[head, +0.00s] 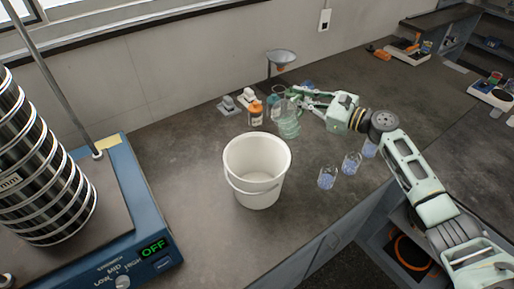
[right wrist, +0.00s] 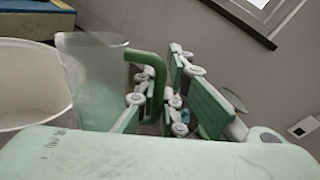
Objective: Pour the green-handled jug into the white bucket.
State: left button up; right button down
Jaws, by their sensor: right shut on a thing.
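The white bucket (head: 256,192) stands upright and open on the dark bench, in the middle of the head view. Its rim also shows at the left of the right wrist view (right wrist: 30,82). The green-handled jug (head: 289,127) is clear with a green tint and is behind and to the right of the bucket. My right gripper (head: 300,98) is shut on the jug's green handle (right wrist: 153,75). The jug looks close to upright in the head view; I cannot tell whether its base touches the bench. My left gripper is not in view.
The blue sieve shaker (head: 150,225) with its tall sieve stack (head: 45,170) fills the left. Several beakers of bluish liquid (head: 327,178) stand right of the bucket, near the front edge. An orange-brown bottle (head: 256,113) and a funnel on a stand (head: 281,57) are behind.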

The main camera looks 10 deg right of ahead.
aim_at(292, 101)
jog(key=shift+s+a+r+n+p, duration=0.25)
jog(key=shift+a+r+n+p, duration=0.15)
jog(key=shift+r, duration=0.1)
jog(key=shift+s+a+r+n+p, duration=0.25)
jog(key=shift+a+r+n+p, duration=0.1)
jog(key=shift+r, duration=0.15)
jog(key=shift+s+a+r+n+p, duration=0.35)
jog(key=shift+a+r+n+p, duration=0.35)
jog(key=shift+p, duration=0.15)
jog(key=shift+s+a+f+n+h, duration=0.1)
jog(key=shift+s+a+n+h, duration=0.15)
jog(key=shift+n+h, duration=0.1)
jog(key=shift+s+a+n, duration=0.2)
jog(key=shift+a+n, duration=0.15)
jog(key=shift+n, duration=0.05)
jog(key=shift+s+a+n+h, duration=0.1)
jog(key=shift+a+n+h, duration=0.15)
jog(key=shift+n, duration=0.15)
jog(key=shift+s+a+n, duration=0.1)
jog(key=shift+n, duration=0.2)
jog(key=shift+a+p, duration=0.15)
jog(key=shift+p, duration=0.25)
